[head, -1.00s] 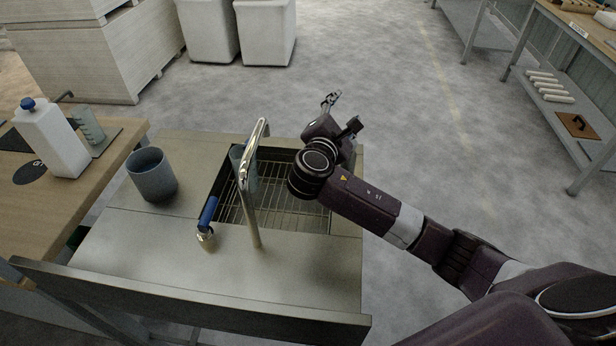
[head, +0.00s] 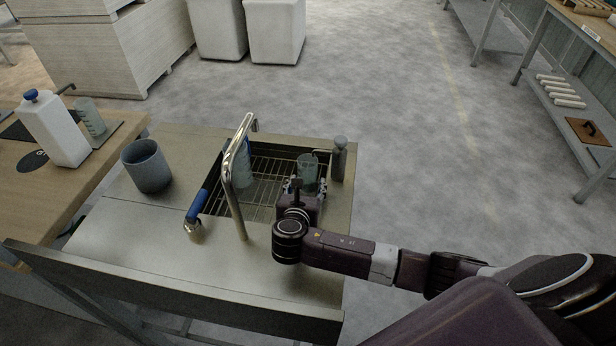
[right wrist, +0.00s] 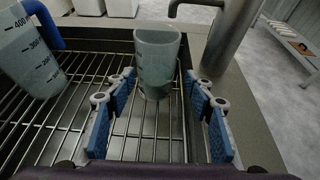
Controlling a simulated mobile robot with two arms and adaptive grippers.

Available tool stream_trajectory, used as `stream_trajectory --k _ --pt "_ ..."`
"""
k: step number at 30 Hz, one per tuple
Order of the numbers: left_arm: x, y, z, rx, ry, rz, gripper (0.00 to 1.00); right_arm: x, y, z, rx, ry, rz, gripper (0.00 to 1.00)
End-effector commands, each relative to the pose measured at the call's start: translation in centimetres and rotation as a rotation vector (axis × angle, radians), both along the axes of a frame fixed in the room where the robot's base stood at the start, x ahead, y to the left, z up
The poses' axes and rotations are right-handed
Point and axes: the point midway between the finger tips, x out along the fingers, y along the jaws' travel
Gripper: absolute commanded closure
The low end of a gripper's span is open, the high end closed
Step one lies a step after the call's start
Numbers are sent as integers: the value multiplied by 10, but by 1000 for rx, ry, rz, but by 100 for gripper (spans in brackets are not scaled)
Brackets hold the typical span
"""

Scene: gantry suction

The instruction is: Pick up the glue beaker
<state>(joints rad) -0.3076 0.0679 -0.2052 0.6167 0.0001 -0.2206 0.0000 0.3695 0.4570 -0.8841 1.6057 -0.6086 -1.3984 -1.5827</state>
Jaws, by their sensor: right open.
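A translucent grey-green beaker (head: 307,171) stands on the wire rack at the right side of the sink. It also shows in the right wrist view (right wrist: 157,55), upright just beyond my fingers. A second beaker (head: 240,169) with graduation marks is at the left of the rack, partly behind the tap; it also shows in the right wrist view (right wrist: 28,48). No label tells which is the glue beaker. My right gripper (head: 305,187) is open and empty, its blue-padded fingers (right wrist: 160,98) spread on the near side of the right beaker. My left gripper is out of view.
The tap (head: 236,180) rises left of my right gripper. A grey metal dispenser (head: 339,160) stands close at the sink's right edge. A grey cup (head: 148,167) is on the steel top. A white bottle (head: 56,130) and another beaker (head: 89,118) are on the wooden bench.

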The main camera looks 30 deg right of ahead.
Motion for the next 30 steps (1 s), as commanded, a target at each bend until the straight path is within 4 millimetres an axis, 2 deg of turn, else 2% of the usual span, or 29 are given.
stream_trajectory --k 9,15,23,30 --pt "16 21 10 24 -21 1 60 31 -19 -6 0 -3 -3 51" --pt "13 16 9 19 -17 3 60 45 -28 -15 2 -2 -1 51" --pt "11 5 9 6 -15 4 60 46 -29 -16 3 -4 -1 51" --pt "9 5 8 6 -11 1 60 46 -29 -16 3 -3 -2 76"
